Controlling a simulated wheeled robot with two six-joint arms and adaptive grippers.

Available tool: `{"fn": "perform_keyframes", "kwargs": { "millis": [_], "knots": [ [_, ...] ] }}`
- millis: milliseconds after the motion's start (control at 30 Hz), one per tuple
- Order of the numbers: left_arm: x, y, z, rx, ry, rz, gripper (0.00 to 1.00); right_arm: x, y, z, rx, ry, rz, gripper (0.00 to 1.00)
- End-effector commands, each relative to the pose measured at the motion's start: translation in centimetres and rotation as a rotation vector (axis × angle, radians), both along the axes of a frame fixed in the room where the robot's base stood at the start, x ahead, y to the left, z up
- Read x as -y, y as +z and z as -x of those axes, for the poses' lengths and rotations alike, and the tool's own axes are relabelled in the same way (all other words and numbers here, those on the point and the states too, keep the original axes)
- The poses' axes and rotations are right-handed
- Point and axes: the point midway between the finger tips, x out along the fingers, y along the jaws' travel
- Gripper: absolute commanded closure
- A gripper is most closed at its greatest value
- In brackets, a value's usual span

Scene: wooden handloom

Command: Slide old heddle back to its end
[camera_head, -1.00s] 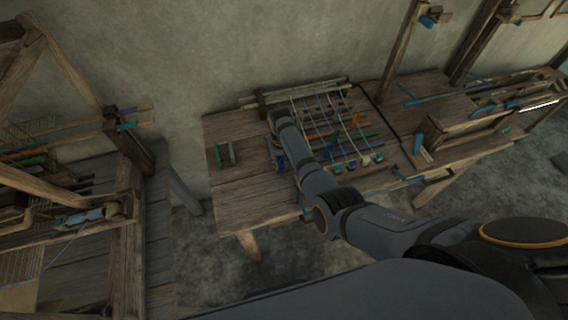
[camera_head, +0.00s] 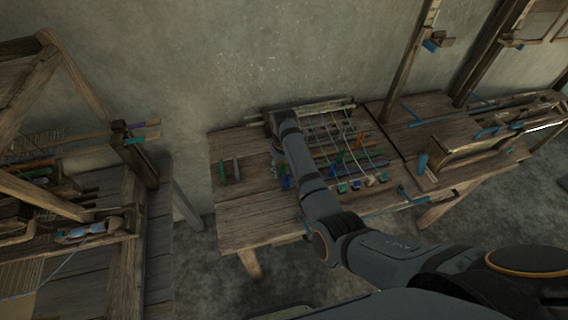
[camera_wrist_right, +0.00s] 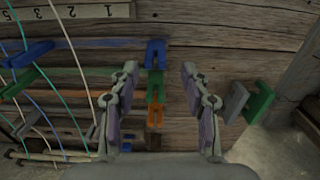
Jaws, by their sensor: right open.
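My right gripper (camera_wrist_right: 158,78) is open and empty in the right wrist view, its two fingers apart. A row of coloured heddle bars lies on the table, with forked ends in line between the fingers in that view: a blue end (camera_wrist_right: 155,54), a green end (camera_wrist_right: 155,85) and an orange end (camera_wrist_right: 155,115). I cannot tell which is the old heddle, or whether a finger touches one. In the head view my right gripper (camera_head: 276,164) is over the table at the left ends of the bars, partly hidden by my arm. My left gripper is not in view.
A green piece (camera_wrist_right: 259,103) and a grey piece (camera_wrist_right: 237,102) stand apart to the right in the wrist view. A numbered strip (camera_wrist_right: 85,11) lies along one side. A wooden loom frame (camera_head: 128,232) stands left. The front-left table (camera_head: 250,218) is bare.

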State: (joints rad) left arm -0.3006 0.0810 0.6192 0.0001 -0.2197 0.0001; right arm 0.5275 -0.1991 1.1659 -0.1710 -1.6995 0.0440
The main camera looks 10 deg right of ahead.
Motion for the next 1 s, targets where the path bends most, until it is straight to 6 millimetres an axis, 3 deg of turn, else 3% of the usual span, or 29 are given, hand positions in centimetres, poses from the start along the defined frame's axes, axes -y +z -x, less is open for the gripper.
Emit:
{"fn": "perform_keyframes", "kwargs": {
  "millis": [100,300,1000],
  "knots": [
    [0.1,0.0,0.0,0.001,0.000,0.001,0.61,-0.1,2.6,0.0,0.002,0.000,-0.001,0.53],
    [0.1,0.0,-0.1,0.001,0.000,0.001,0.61,-0.1,4.9,0.0,0.000,0.001,0.000,0.53],
    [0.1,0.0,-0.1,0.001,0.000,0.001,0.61,-0.1,5.1,0.0,-0.001,0.001,0.000,0.53]
  ]
}}
